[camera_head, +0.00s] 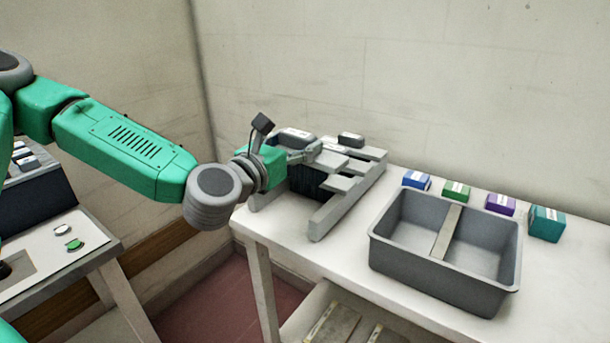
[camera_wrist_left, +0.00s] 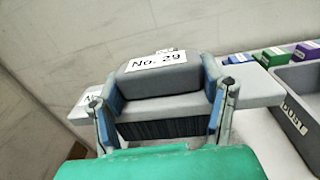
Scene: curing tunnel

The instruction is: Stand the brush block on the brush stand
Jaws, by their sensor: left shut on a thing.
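The brush block (camera_wrist_left: 160,82) is grey, with a white "No. 29" label on top and dark bristles below. In the left wrist view it sits between the two blue-padded fingers of my left gripper (camera_wrist_left: 166,112), which is shut on it. The brush stand (camera_head: 334,212) is a grey frame with rails and slats on the white table in the head view. My left gripper (camera_head: 305,154) is over this stand, coming from the left. The arm and fingers partly hide the block there, and I cannot tell whether its underside touches the stand. My right gripper is out of view.
A grey two-part tub (camera_head: 400,265) stands right of the stand. Blue (camera_head: 417,181), green (camera_head: 456,191), purple (camera_head: 500,204) and teal (camera_head: 546,224) blocks line the table behind it. A wall closes the back. Another bench (camera_head: 90,262) stands at the left.

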